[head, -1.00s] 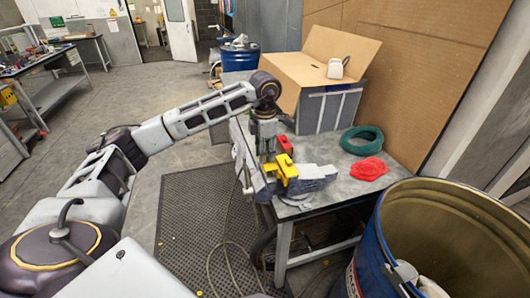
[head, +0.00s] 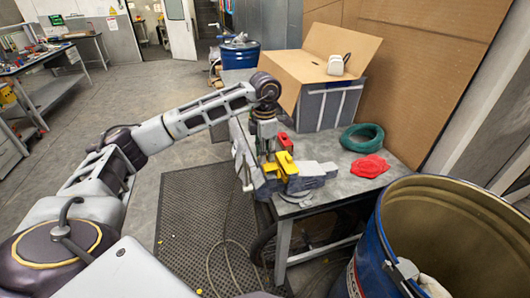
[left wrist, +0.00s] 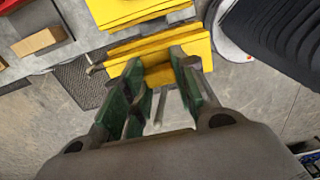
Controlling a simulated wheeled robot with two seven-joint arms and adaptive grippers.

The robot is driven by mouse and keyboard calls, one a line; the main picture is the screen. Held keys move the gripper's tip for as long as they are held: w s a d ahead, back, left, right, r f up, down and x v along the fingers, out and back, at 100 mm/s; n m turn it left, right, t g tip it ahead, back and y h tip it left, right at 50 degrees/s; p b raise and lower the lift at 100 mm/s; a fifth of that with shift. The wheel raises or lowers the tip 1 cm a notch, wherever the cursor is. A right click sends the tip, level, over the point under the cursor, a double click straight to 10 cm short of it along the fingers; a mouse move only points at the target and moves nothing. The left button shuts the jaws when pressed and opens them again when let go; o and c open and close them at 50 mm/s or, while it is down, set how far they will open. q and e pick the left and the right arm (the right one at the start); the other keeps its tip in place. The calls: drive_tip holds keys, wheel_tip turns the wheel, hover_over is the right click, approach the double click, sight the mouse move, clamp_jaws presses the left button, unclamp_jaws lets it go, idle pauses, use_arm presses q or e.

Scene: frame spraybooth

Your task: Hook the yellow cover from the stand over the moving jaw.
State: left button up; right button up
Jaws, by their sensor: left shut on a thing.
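My left gripper (head: 268,155) is over the vise on the bench and is shut on a yellow cover (left wrist: 155,75). In the left wrist view its green fingers (left wrist: 160,62) grip the cover's middle from both sides. A second yellow piece (left wrist: 140,10) lies close beyond, roughly parallel to the held one. In the head view the yellow pieces (head: 285,163) overlap at the grey vise (head: 312,175), so I cannot tell whether the held cover touches the moving jaw. The stand is not clearly identifiable. My right gripper is not in view.
On the bench (head: 345,195) are a red block (head: 285,141), a red cloth (head: 370,166) and a green hose coil (head: 362,138). A cardboard box (head: 325,65) stands behind. A large open blue drum (head: 375,245) is in front at right. A black mat (head: 190,215) covers the floor at left.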

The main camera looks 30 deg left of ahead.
use_arm(q)
drive_tip(key=shift+f+b, duration=0.95)
drive_tip(key=shift+f, duration=0.5)
idle(0.6)
drive_tip(key=o, duration=1.1)
drive_tip(key=shift+r, duration=0.15)
drive_tip(key=shift+r, duration=5.85)
drive_tip(key=shift+f, duration=0.1)
